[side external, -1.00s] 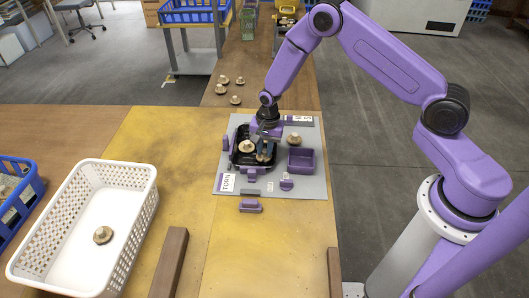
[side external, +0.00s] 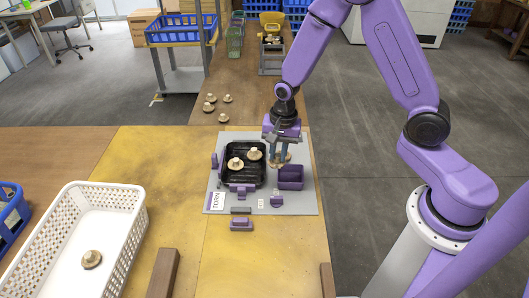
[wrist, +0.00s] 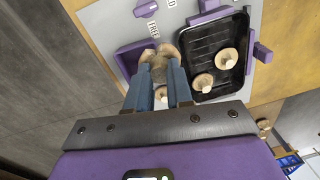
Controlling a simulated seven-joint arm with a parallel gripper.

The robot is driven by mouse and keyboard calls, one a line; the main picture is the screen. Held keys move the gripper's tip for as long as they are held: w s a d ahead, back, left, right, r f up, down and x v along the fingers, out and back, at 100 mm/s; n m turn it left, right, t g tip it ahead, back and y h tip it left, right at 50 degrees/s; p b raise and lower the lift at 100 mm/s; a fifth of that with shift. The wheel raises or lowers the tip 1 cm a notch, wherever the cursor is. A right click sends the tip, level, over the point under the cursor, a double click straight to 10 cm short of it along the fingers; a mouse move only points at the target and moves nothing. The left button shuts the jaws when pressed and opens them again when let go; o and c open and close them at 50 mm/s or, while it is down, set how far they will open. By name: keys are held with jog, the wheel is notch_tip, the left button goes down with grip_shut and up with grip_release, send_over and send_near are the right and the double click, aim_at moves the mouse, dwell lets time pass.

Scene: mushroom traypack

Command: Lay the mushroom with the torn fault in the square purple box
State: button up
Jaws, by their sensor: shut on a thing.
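My gripper (side external: 281,159) is shut on a pale brown mushroom (side external: 281,167) and holds it right of the black tray, beside the rear left of the square purple box (side external: 290,184). In the wrist view the held mushroom (wrist: 160,58) is between the fingertips (wrist: 161,72) and overlaps the edge of the purple box (wrist: 126,62). I cannot make out a tear on it. The black tray (side external: 232,181) holds two other mushrooms, one left (side external: 235,163) and one at the right rear (side external: 254,153). A card reading TORN (side external: 216,200) stands at the board's front left.
Purple blocks (side external: 241,191) edge the tray on the grey board (side external: 305,205). A white basket (side external: 125,240) with one mushroom stands left. Several mushrooms (side external: 227,98) lie on the bench behind.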

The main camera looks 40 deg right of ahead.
jog(key=s+r, duration=0.2)
jog(key=s, duration=0.2)
jog(key=shift+w+d+f+m, duration=0.55)
jog(key=shift+d+f+m, duration=0.4)
jog(key=shift+f, duration=1.15)
jog(key=shift+w+d+f+m, duration=0.65)
jog(key=shift+d+f, duration=0.35)
jog(key=shift+f, duration=1.1)
jog(key=shift+w+d+f+m, duration=0.45)
jog(key=shift+d+f+m, duration=0.5)
jog(key=shift+f, duration=1.15)
jog(key=o, duration=0.7)
jog(key=shift+f, duration=0.1)
jog(key=shift+o, duration=0.2)
